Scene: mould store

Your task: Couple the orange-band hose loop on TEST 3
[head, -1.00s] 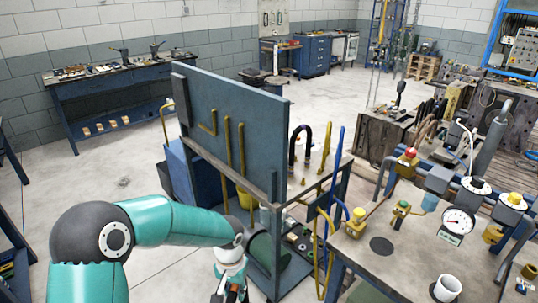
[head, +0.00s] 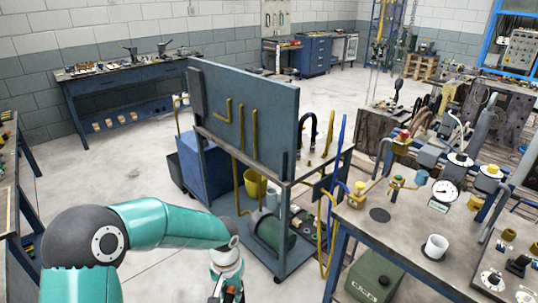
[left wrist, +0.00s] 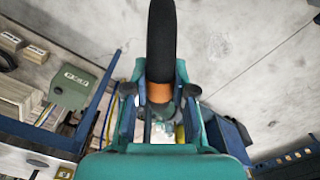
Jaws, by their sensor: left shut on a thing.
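My left gripper (head: 227,290) is at the bottom edge of the head view, partly cut off. In the left wrist view, the left gripper (left wrist: 158,92) is shut on the black hose (left wrist: 161,45) at its orange band (left wrist: 158,93). The hose runs up out of the top of that view; its other end is not seen. Valves and fittings, with a round gauge (head: 446,190), stand on the right bench (head: 375,232). I cannot read a TEST 3 label. My right gripper is not in view.
A cart with a tall blue panel (head: 270,115) and hanging hoses stands ahead, beside the right bench. Another bench (head: 12,170) is at the left edge. Open floor (head: 95,180) lies left of the cart.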

